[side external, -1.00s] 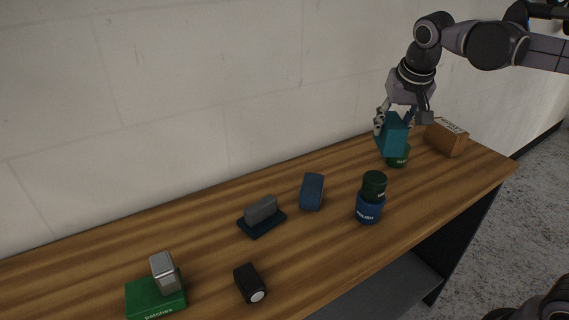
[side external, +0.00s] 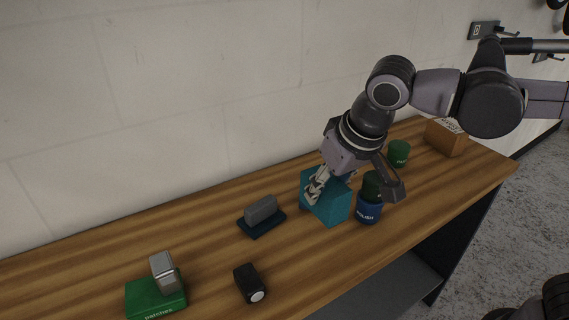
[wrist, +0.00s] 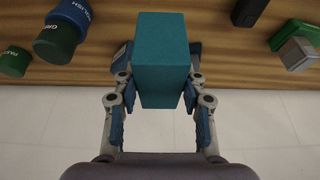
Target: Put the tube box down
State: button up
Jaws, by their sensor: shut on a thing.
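The tube box, a teal block (side external: 333,207), is held in my gripper (side external: 338,184). In the wrist view the teal box (wrist: 162,60) sits between both fingers of my gripper (wrist: 161,95), which are shut on its sides. In the side view the box is tilted and hangs over the middle of the wooden bench, just left of the blue polish tin. I cannot tell whether its lower edge touches the bench. The box hides most of a dark blue block, part of which shows in the wrist view (wrist: 122,57).
The blue polish tin (side external: 368,212) carries a dark green jar (side external: 372,187), close to my gripper. A green tin (side external: 398,153) and brown box (side external: 446,137) stand at right. A grey block on a navy base (side external: 261,223), black object (side external: 250,283) and green patches box (side external: 150,300) lie left.

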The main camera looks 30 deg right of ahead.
aim_at(343, 211)
jog(key=shift+f, duration=6.2)
jog(key=shift+f, duration=0.15)
jog(key=o, duration=1.3)
jog(key=shift+c, duration=0.2)
jog(key=v, duration=1.2)
jog(key=shift+w, duration=0.1)
jog(key=shift+d, duration=0.2)
jog(key=d+f+t, duration=0.1)
jog(key=d+f, duration=0.2)
jog(key=d, duration=0.5)
jog(key=s+d+f+t, duration=0.1)
jog(key=d+f, duration=0.2)
jog(key=d, duration=0.5)
jog(key=shift+s+d+t, duration=0.3)
jog(key=shift+d, duration=0.05)
